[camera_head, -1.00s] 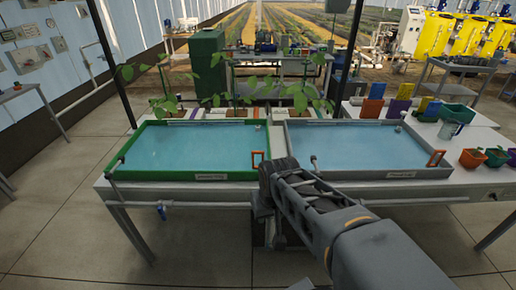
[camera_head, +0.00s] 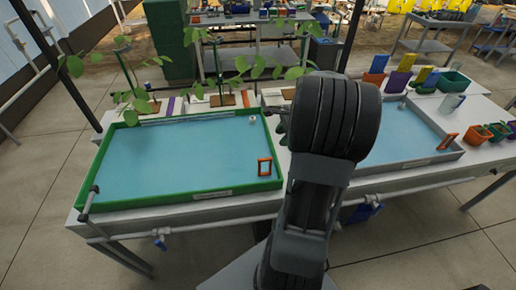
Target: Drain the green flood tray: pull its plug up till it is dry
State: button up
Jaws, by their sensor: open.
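The green flood tray (camera_head: 110,160) stands on the bench at left and holds blue water. An orange loop-shaped handle (camera_head: 264,167) stands at its front right corner. A small pale knob (camera_head: 252,119) shows near its back right corner. I cannot tell which of these belongs to the plug. My arm rises in front of the bench, between the two trays. My gripper (camera_head: 278,115) shows only partly, as a dark end left of the thick wrist, near the green tray's right edge. It is open, and apart from the orange handle.
A grey tray (camera_head: 459,153) with water and its own orange handle (camera_head: 447,141) is at right, partly hidden by my arm. Seedlings (camera_head: 222,100) stand behind the green tray. Pots (camera_head: 477,136) and coloured boxes are at far right. A pipe with a blue valve (camera_head: 160,243) runs along the front.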

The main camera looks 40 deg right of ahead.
aim_at(266, 160)
jog(key=shift+m, duration=0.4)
jog(key=x, duration=1.3)
jog(key=shift+s+a+f, duration=0.1)
jog(key=shift+a+f, duration=0.05)
jog(key=shift+f, duration=0.15)
jog(key=shift+c, duration=0.5)
grip_shut()
